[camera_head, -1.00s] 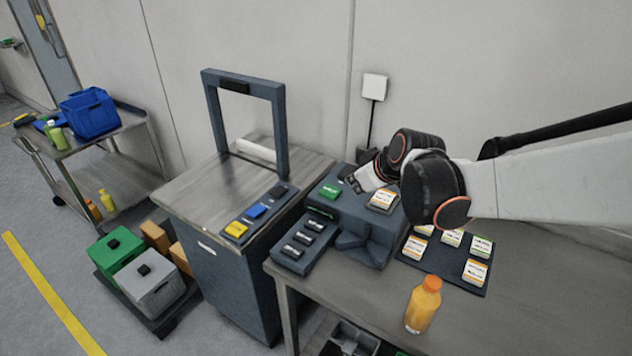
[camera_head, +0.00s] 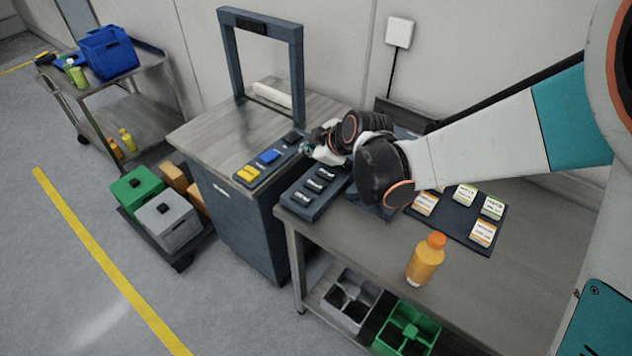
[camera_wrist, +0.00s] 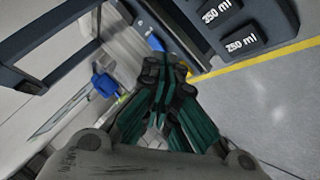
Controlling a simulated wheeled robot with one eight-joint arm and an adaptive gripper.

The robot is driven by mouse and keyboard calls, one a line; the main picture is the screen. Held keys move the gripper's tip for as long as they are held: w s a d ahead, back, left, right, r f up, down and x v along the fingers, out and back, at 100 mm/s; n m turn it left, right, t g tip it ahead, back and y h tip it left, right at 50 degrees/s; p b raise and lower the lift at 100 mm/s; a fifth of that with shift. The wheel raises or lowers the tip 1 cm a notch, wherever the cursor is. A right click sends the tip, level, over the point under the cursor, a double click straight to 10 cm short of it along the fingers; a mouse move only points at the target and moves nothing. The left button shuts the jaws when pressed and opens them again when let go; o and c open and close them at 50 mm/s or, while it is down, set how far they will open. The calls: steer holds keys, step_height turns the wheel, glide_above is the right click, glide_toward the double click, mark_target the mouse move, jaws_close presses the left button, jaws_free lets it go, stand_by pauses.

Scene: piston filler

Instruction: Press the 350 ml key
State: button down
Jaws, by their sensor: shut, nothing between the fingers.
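The dark key panel (camera_head: 296,203) stands at the left end of the bench and carries three black keys in a row. In the wrist view two of them show, an upper key (camera_wrist: 215,12) and a lower key (camera_wrist: 240,43). Both labels end in "50 ml", but their first digits are hard to tell apart. My gripper (camera_head: 306,149) is shut and empty, near the far end of the key panel. In the wrist view its closed fingertips (camera_wrist: 166,64) are left of and below the two visible keys, apart from them in the picture.
A console (camera_head: 240,230) with yellow, blue and black buttons and an upright frame (camera_head: 297,75) stands close on the left.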

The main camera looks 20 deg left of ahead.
mark_target(312, 186)
steer(key=shift+f+b, duration=3.05)
steer(key=shift+f, duration=1.25)
steer(key=shift+f, duration=0.2)
steer(key=shift+f+b, duration=0.25)
steer(key=shift+b, duration=0.15)
steer(key=shift+f+b, duration=0.4)
steer(key=shift+f, duration=0.05)
steer(key=shift+r, duration=0.15)
steer(key=shift+r+p, duration=0.6)
steer(key=shift+r, duration=0.15)
steer(key=shift+r, duration=0.15)
steer(key=shift+r+p, duration=1.75)
steer(key=shift+r, duration=0.65)
